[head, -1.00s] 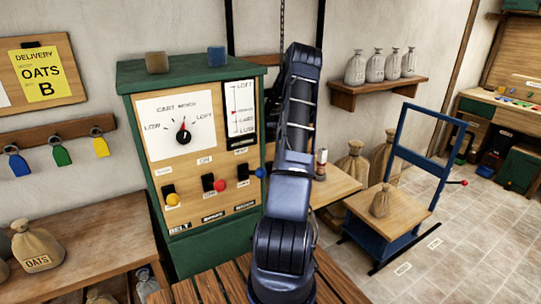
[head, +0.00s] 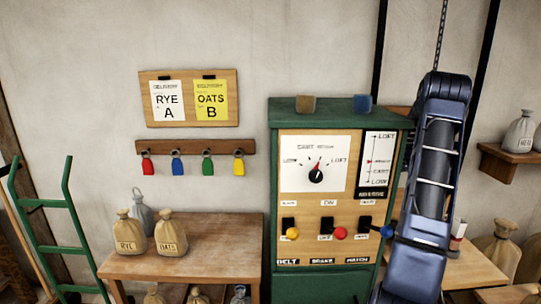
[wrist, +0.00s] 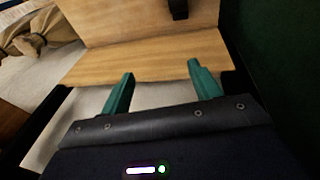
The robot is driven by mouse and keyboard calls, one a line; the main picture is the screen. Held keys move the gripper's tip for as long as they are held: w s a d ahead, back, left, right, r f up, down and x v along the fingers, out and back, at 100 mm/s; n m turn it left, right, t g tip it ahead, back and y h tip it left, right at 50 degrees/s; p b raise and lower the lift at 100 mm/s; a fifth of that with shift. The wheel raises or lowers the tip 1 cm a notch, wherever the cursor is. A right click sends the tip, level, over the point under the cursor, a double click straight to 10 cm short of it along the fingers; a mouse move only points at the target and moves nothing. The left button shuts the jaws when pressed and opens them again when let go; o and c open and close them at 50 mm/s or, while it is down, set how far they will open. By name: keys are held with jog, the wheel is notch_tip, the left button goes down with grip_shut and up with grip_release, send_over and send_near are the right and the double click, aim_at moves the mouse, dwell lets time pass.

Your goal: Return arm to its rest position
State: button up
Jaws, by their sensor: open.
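My gripper (wrist: 163,85) shows in the wrist view with its two green fingers spread apart and nothing between them. A pale wooden surface lies beyond the fingertips, with a dark part at its top. In the head view my dark blue arm rises at the right, in front of the right edge of the green control cabinet (head: 287,185). The gripper itself does not show in the head view.
A wooden bench (head: 205,232) with sacks (head: 171,233) stands left of the cabinet. A green hand truck (head: 68,225) leans at far left. A key rack (head: 195,147) and notice board (head: 217,76) hang on the wall. A wall shelf (head: 500,160) is at right.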

jog(key=s+a+r+t+h, duration=0.1)
jog(key=s+a+r+t, duration=0.15)
jog(key=r, duration=1.15)
jog(key=s+a+r+t+h, duration=0.1)
jog(key=s+a+r, duration=0.25)
jog(key=r, duration=1.05)
jog(key=s+a+r+m+t, duration=0.1)
jog(key=s+a+r, duration=0.1)
jog(key=s+r, duration=0.45)
jog(key=s+a+r+m+t, duration=0.1)
jog(key=s+a+r, duration=0.2)
jog(key=s, duration=0.6)
jog(key=s+a+r+t, duration=0.15)
jog(key=s+r, duration=0.25)
jog(key=s, duration=0.4)
jog(key=s+a+f+y, duration=0.2)
jog(key=s+a, duration=0.1)
jog(key=s, duration=0.4)
jog(key=s+a+f+g, duration=0.1)
jog(key=s+a+f, duration=0.2)
jog(key=a+f, duration=0.3)
jog(key=s+a+f+n+g+y, duration=0.1)
jog(key=s+a+f+g, duration=0.1)
jog(key=s+a+f, duration=0.2)
jog(key=s+a+f+g+y, duration=0.1)
jog(key=s+a+f, duration=0.3)
jog(key=a+f, duration=0.6)
jog(key=shift+s+a+n, duration=0.15)
jog(key=shift+a+n, duration=0.25)
jog(key=shift+a, duration=0.5)
